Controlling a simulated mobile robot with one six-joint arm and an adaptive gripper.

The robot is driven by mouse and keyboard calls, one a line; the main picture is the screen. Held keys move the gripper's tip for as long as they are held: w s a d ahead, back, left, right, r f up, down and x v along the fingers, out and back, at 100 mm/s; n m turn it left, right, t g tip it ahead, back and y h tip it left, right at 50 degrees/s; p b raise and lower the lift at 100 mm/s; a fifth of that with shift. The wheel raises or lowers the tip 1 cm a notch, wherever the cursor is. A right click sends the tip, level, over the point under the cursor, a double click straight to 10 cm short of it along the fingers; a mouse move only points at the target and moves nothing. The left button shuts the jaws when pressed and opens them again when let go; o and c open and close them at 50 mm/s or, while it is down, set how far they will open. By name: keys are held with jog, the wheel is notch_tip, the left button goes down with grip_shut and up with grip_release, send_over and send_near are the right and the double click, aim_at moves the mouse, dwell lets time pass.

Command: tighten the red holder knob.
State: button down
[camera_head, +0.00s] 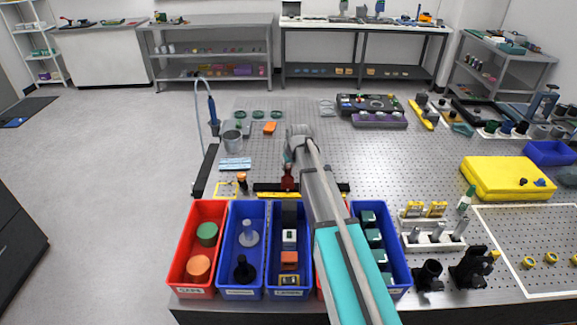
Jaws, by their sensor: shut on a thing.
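The red holder knob (288,181) shows as a small dark red shape above the black and yellow-marked rail (268,189), just behind the row of bins. My arm reaches in from the bottom of the picture, and its wrist bends down toward the knob. My gripper (288,168) is at the knob's top and appears shut on it. The fingers are small and partly hidden by the wrist, so their exact grip on the knob is unclear.
Red (176,262) and blue (225,265) bins line the front edge. A metal cup (232,143) and a blue pen-like tool (212,110) stand at left. A yellow case (507,178) lies at right. The perforated plate behind my wrist is mostly clear.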

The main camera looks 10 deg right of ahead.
jog(key=m+h, duration=0.1)
jog(key=m, duration=0.2)
jog(key=shift+a, duration=0.15)
jog(key=m+h, duration=0.2)
jog(key=m, duration=0.2)
jog(key=shift+a+m, duration=0.1)
jog(key=shift+m, duration=0.3)
jog(key=m+g+h, duration=0.1)
jog(key=m, duration=0.2)
jog(key=m+h, duration=0.1)
jog(key=m, duration=0.2)
jog(key=shift+w+g, duration=0.1)
jog(key=shift+g, duration=0.3)
jog(key=shift+m, duration=0.3)
jog(key=shift+c, duration=1.9)
grip_release()
